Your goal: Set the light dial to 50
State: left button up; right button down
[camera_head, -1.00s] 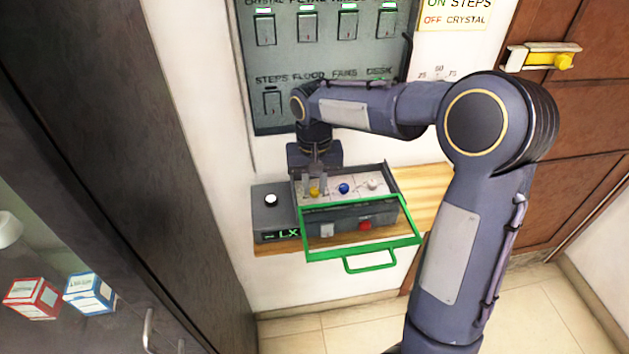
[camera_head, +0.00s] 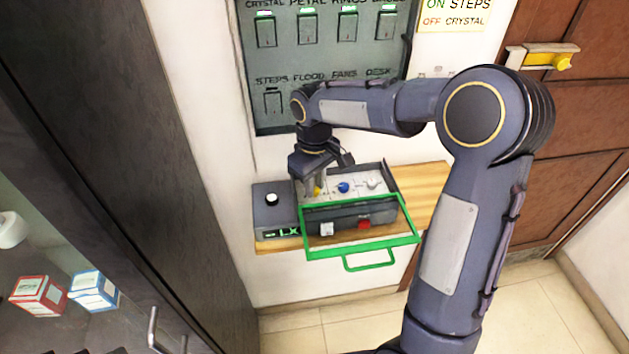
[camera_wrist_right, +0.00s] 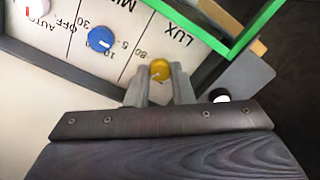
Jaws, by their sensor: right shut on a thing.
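The yellow dial (camera_head: 318,191) is on the light panel inside the open control box (camera_head: 350,216), at the left end of its row. My right gripper (camera_head: 312,188) comes down from above and is shut on it. In the right wrist view the yellow dial (camera_wrist_right: 160,70) sits between the fingertips of my right gripper (camera_wrist_right: 160,84), under the word LUX, with a pale pointer line. An 80 is printed near it. The small unit with a green LX display (camera_head: 280,233) stands left of the box; I cannot read a number there. My left gripper is not in view.
A blue dial (camera_head: 343,187) and a white dial (camera_head: 373,182) are to the right of the yellow one. A green-framed cover (camera_head: 370,264) hangs open in front. A black knob (camera_head: 271,199) with a white top is on the small unit. A grey switch panel (camera_head: 330,60) is above.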

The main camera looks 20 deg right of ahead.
dwell(0.5)
jog(key=c, duration=1.3)
grip_release()
jog(key=shift+o, duration=0.2)
jog(key=shift+r, duration=0.1)
notch_tip(320, 180, up, 8)
jog(key=shift+f, duration=0.15)
